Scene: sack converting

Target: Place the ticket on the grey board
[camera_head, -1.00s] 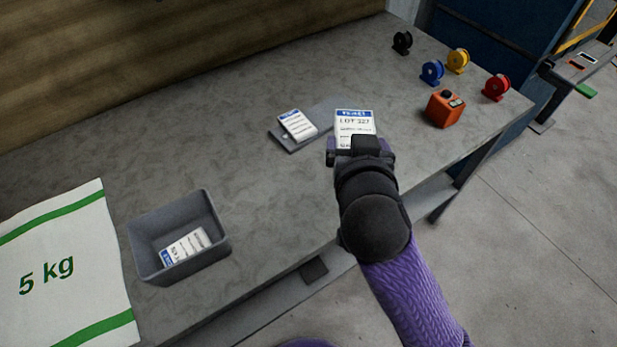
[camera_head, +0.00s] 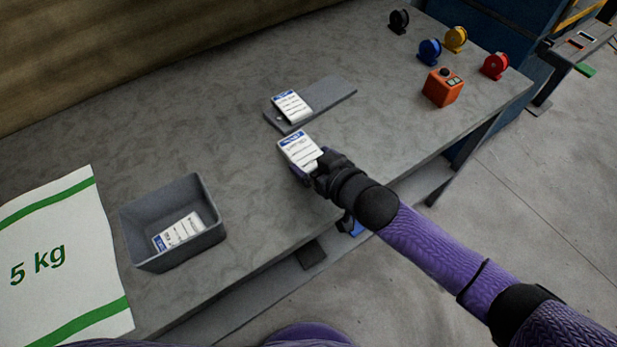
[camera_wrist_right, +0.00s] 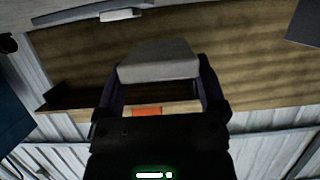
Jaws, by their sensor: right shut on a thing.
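The ticket (camera_head: 299,148), white with a blue header and printed lines, is held in my right gripper (camera_head: 308,166), which is shut on it above the front part of the table. It also shows edge-on between the fingers in the right wrist view (camera_wrist_right: 158,64). The grey board (camera_head: 328,96) lies flat on the table just behind the held ticket. Another similar ticket (camera_head: 291,106) rests on the board's left end, and its right part is bare. My left gripper is not in view.
A grey bin (camera_head: 133,226) at the left holds another ticket (camera_head: 179,231). A white 5 kg sack (camera_head: 62,225) lies left of it. An orange box (camera_head: 442,87) and several coloured reels (camera_head: 429,52) stand at the back right.

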